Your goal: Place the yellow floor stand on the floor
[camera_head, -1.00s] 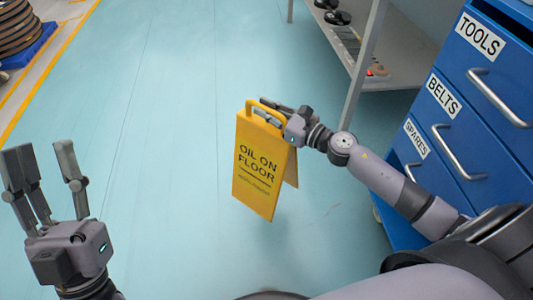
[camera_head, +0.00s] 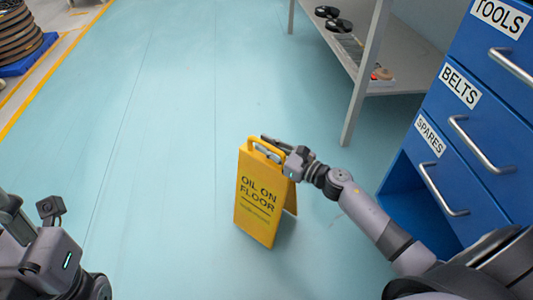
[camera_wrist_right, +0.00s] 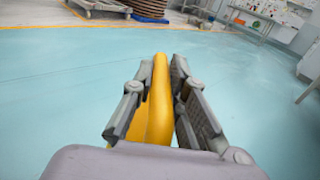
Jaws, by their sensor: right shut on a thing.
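The yellow floor stand (camera_head: 258,212), lettered "OIL ON FLOOR", is upright with its two panels slightly spread. My right gripper (camera_head: 273,145) is shut on its top handle, reaching in from the right. In the right wrist view the yellow handle (camera_wrist_right: 158,95) sits between the two fingers of the right gripper (camera_wrist_right: 160,85). The stand's lower edge is at or close to the floor (camera_head: 150,170); I cannot tell if it touches. My left gripper (camera_head: 32,212) is at the lower left, empty, its fingers apart and partly cut off by the frame.
A blue drawer cabinet (camera_head: 410,165) labelled TOOLS, BELTS and SPARES stands at the right. A grey shelf table (camera_head: 350,60) with small items is behind the stand. Coiled material (camera_head: 18,40) sits on a blue base at the far left. Floor left of the stand is clear.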

